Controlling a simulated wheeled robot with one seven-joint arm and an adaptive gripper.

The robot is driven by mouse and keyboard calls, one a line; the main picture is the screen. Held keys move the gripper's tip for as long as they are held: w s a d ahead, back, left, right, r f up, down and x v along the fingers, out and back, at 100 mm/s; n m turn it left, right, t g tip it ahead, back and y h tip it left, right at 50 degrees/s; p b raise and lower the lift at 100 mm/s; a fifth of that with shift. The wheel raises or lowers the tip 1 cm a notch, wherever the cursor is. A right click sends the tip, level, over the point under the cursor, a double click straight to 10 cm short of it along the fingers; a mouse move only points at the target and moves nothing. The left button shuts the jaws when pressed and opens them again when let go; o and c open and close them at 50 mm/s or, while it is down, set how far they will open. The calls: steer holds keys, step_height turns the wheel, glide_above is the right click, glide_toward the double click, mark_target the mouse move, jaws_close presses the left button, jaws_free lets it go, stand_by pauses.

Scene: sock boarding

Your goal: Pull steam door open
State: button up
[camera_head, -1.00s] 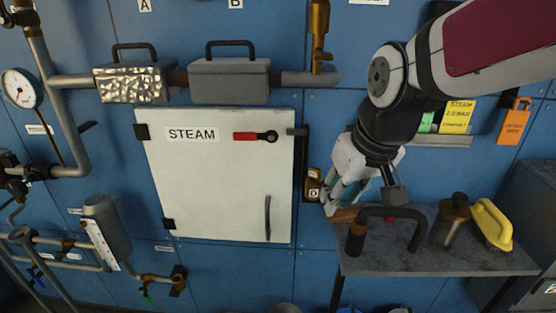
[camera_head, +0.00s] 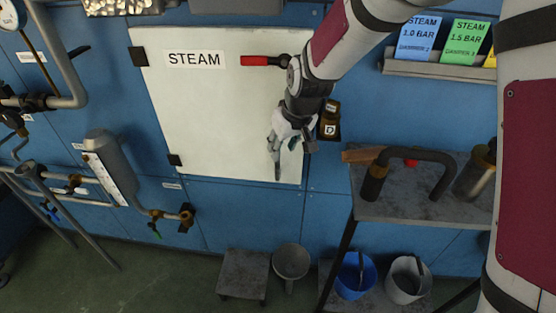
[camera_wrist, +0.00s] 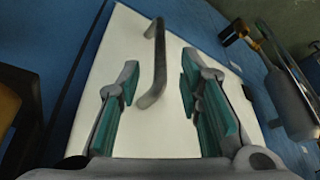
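The white steam door (camera_head: 210,110), labelled STEAM, looks shut in the blue wall. Its red-gripped latch (camera_head: 262,61) lies horizontal at the upper right; my arm covers its right end. My gripper (camera_head: 281,148) is in front of the door's lower right, over the grey door handle (camera_head: 277,170), and hides much of it. In the wrist view my gripper (camera_wrist: 158,80) is open, with teal finger pads. The handle (camera_wrist: 156,65) shows between and beyond the fingers, with the door (camera_wrist: 155,135) behind it. I cannot tell whether the fingers touch the handle.
A grey shelf (camera_head: 400,211) with a pipe-like tool (camera_head: 405,153) stands to the right. A small brown box marked D (camera_head: 330,120) is beside the door. Below are a stool (camera_head: 243,272), blue bucket (camera_head: 355,276) and grey bucket (camera_head: 408,281). Pipes and valves (camera_head: 110,160) are at left.

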glide_above(278, 176)
steer(key=f, duration=0.5)
steer(key=f+b, duration=0.1)
steer(key=f, duration=0.2)
steer(key=shift+w+a+f, duration=0.1)
steer(key=shift+w, duration=0.3)
steer(key=shift+c, duration=0.3)
jaws_close()
